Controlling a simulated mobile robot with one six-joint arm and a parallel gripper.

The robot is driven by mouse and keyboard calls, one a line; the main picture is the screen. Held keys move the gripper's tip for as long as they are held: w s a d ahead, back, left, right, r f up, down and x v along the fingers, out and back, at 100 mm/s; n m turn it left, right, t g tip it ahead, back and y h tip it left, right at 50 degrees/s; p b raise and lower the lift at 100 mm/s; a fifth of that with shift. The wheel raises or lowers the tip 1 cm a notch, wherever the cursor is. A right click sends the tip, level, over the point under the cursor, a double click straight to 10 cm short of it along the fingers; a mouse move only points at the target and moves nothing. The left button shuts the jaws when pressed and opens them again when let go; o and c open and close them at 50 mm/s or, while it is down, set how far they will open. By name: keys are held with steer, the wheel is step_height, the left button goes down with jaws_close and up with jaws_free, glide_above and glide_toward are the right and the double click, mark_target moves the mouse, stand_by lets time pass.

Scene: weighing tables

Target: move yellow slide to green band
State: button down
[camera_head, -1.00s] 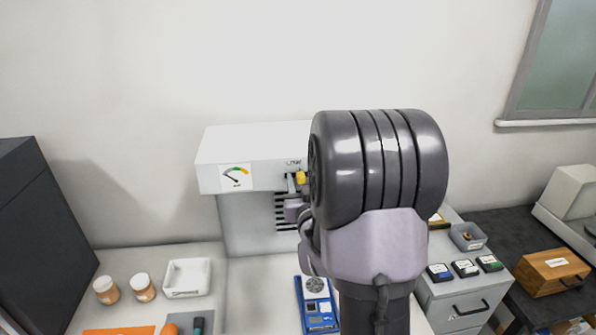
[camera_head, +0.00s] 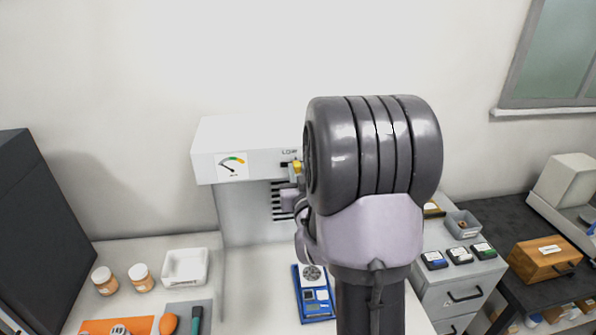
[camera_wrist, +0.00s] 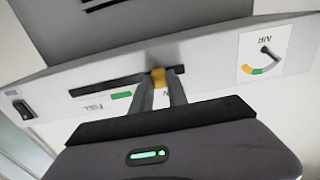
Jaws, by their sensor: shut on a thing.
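The yellow slide (camera_wrist: 158,78) sits in a dark slot (camera_wrist: 95,86) on the front of a white hood; it also shows in the head view (camera_head: 297,167). My gripper (camera_wrist: 160,88) is shut on the yellow slide, with a finger on either side of it. The green band (camera_wrist: 121,95) lies along the slot beside a "FULL" label, left of the slide in the wrist view and apart from it. In the head view my arm hides the green band and the right part of the hood.
An air gauge (camera_head: 232,166) is on the hood's front (camera_head: 262,165). A blue device (camera_head: 315,300) stands on the table below. A white tray (camera_head: 186,266) and two jars (camera_head: 141,277) stand at left. A drawer unit (camera_head: 465,294) is at right.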

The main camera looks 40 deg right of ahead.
steer(key=shift+d, duration=0.1)
stand_by(0.8)
steer(key=s+d+b, duration=0.4)
steer(key=d+b, duration=0.1)
steer(key=d, duration=0.1)
steer(key=shift+d, duration=0.15)
steer(key=shift+r, duration=0.1)
steer(key=c, duration=1.3)
jaws_free()
steer(key=shift+w, duration=0.1)
steer(key=shift+f, duration=0.2)
